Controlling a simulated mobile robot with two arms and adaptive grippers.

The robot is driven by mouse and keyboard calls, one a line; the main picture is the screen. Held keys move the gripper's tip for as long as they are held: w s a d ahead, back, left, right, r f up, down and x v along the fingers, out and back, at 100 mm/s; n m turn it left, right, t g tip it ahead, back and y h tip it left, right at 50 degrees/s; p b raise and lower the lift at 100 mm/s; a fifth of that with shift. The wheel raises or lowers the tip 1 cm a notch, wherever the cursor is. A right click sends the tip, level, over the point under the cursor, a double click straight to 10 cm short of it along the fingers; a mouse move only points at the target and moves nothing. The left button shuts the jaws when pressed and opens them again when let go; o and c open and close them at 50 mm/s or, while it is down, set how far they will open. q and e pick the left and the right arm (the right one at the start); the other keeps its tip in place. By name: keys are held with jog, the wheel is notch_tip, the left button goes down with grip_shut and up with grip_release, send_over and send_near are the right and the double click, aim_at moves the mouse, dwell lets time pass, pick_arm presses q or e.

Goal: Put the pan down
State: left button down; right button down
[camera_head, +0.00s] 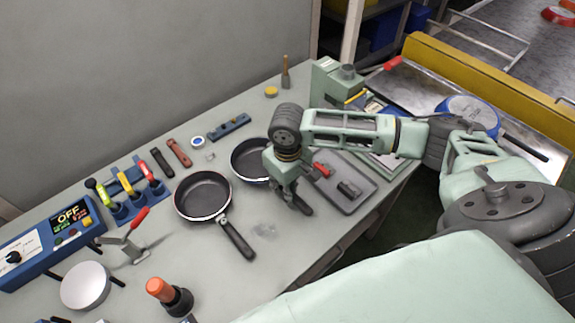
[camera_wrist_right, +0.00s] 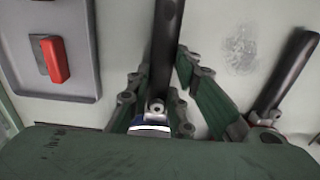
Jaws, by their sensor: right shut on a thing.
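A dark frying pan (camera_head: 246,160) is partly hidden behind my right gripper (camera_head: 301,203) in the head view. In the right wrist view my right gripper (camera_wrist_right: 166,82) has its green fingers on both sides of the pan's black handle (camera_wrist_right: 167,40), shut on it close to the handle's base. The pan is level and low over the table; whether its bottom touches the tabletop cannot be told. My left gripper is not in view.
A second pan (camera_head: 203,194) lies just left on the grey table (camera_head: 300,250); its handle (camera_wrist_right: 290,75) shows in the wrist view. A grey tray (camera_head: 357,199) with a red-handled item is at right. A control box (camera_head: 48,243) and tools are left. The front-middle table is clear.

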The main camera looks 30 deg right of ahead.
jog(key=shift+f, duration=1.15)
jog(key=c, duration=1.9)
grip_release()
jog(key=shift+f, duration=0.1)
jog(key=shift+c, duration=0.2)
jog(key=o, duration=0.4)
